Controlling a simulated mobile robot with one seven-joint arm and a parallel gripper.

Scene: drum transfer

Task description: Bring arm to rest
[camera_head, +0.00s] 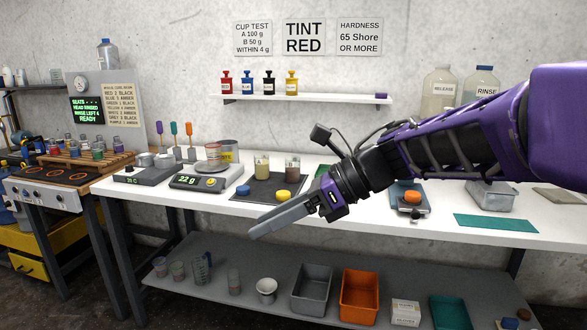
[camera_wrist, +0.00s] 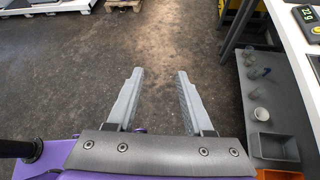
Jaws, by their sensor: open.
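My purple arm reaches in from the right in the head view, stretched across the front of the white workbench (camera_head: 330,222). My gripper (camera_head: 255,234) points to the lower left, in front of the bench's front edge. In the wrist view my gripper (camera_wrist: 158,75) has its two grey fingers well apart. Nothing is between them, only the dark floor (camera_wrist: 160,40) beyond. In the head view the two fingers overlap, and the arm hides part of the bench behind it.
The bench holds a scale (camera_head: 200,182), a dark mat (camera_head: 262,188) with two cups, and a metal tray (camera_head: 490,196). The lower shelf (camera_head: 205,302) carries cups, a grey bin (camera_head: 312,290) and an orange bin (camera_head: 359,297). Floor below the gripper is clear.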

